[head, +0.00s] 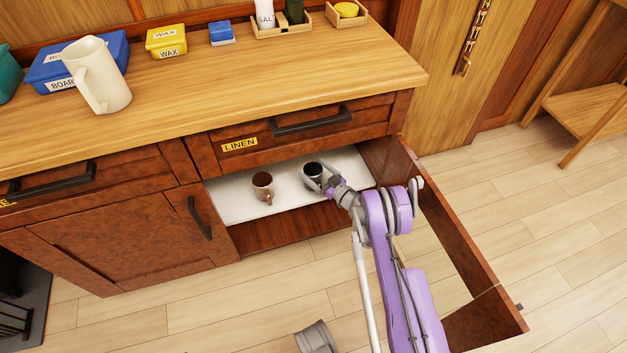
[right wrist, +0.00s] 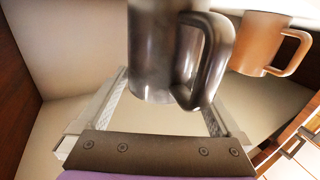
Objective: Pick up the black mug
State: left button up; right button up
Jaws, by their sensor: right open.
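The black mug (head: 313,169) stands upright on the white shelf inside the open cabinet. It fills the upper middle of the right wrist view (right wrist: 160,55), with its handle to the right. My right gripper (head: 315,179) reaches into the cabinet at the mug. Its jaws are open, with one finger on each side of the mug's lower part in the wrist view. I cannot tell whether either finger touches it. My left gripper is not in view.
A brown mug (head: 262,186) stands on the shelf left of the black one. The open cabinet door (head: 455,235) extends right of my arm. Above, the LINEN drawer (head: 290,122) is shut. A cream jug (head: 100,78) and boxes stand on the wooden counter (head: 250,80).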

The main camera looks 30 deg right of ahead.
grip_shut()
dwell(0.4)
jog(key=shift+r, duration=0.1)
